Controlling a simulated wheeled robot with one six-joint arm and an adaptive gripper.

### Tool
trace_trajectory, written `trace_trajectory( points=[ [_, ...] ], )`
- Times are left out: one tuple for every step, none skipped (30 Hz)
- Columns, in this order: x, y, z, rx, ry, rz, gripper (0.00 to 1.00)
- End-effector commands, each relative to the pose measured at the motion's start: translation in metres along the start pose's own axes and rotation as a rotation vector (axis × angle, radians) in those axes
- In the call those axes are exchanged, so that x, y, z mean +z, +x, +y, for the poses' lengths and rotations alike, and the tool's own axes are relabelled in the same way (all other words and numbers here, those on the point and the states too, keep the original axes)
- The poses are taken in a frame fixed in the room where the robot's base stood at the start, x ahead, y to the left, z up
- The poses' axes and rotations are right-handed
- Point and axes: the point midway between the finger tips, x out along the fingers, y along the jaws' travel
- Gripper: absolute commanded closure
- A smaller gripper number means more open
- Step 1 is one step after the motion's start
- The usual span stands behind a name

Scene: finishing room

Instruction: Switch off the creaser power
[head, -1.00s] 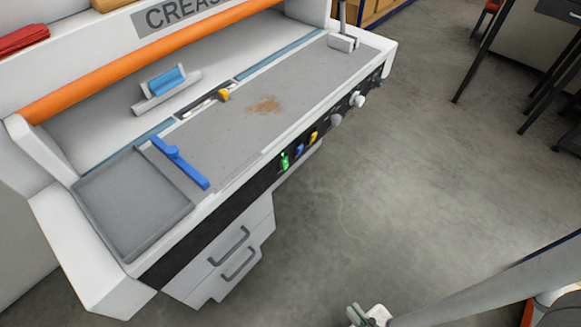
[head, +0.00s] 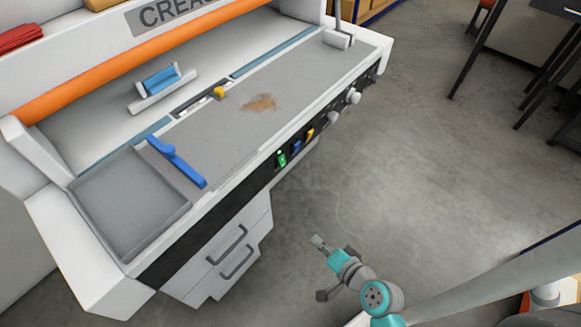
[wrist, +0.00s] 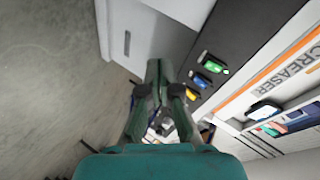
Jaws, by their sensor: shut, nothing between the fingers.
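The creaser (head: 230,130) is a white and grey machine with an orange bar and a lettered sign. Its black front panel carries a green lit switch (head: 282,159), a blue switch (head: 296,146), a yellow switch (head: 310,133) and pale knobs. In the wrist view the green switch (wrist: 215,63), blue switch (wrist: 203,80) and yellow switch (wrist: 191,94) sit to the right of the fingertips. My gripper (head: 318,241) is shut and empty, in the air in front of the panel, lower right of the switches and apart from them. It also shows in the wrist view (wrist: 163,68).
Drawers with handles (head: 228,252) are under the panel at the left. A grey tray (head: 130,215) and a blue guide (head: 178,164) are on top. The floor (head: 440,150) in front of the creaser is clear. A dark-legged table (head: 510,50) stands at upper right.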

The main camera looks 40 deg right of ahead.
Motion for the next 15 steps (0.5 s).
trace_trajectory(
  points=[
    [-0.013, 0.010, -0.005, -0.023, 0.039, -0.005, 1.00],
    [-0.018, 0.015, -0.007, -0.036, 0.063, -0.014, 1.00],
    [-0.026, 0.020, -0.011, -0.056, 0.092, -0.025, 1.00],
    [-0.032, 0.024, -0.014, -0.070, 0.113, -0.033, 1.00],
    [-0.038, 0.028, -0.017, -0.086, 0.134, -0.043, 1.00],
    [-0.047, 0.033, -0.021, -0.107, 0.161, -0.055, 1.00],
    [-0.054, 0.035, -0.025, -0.124, 0.179, -0.064, 1.00],
    [-0.061, 0.038, -0.029, -0.141, 0.195, -0.074, 1.00],
    [-0.070, 0.041, -0.033, -0.162, 0.217, -0.087, 1.00],
    [-0.077, 0.043, -0.036, -0.179, 0.231, -0.097, 1.00],
    [-0.084, 0.044, -0.040, -0.195, 0.245, -0.106, 1.00],
    [-0.092, 0.045, -0.044, -0.216, 0.260, -0.119, 1.00],
    [-0.099, 0.046, -0.047, -0.230, 0.269, -0.127, 1.00],
    [-0.104, 0.046, -0.050, -0.244, 0.278, -0.136, 1.00],
    [-0.111, 0.046, -0.053, -0.260, 0.288, -0.146, 1.00]
  ],
)
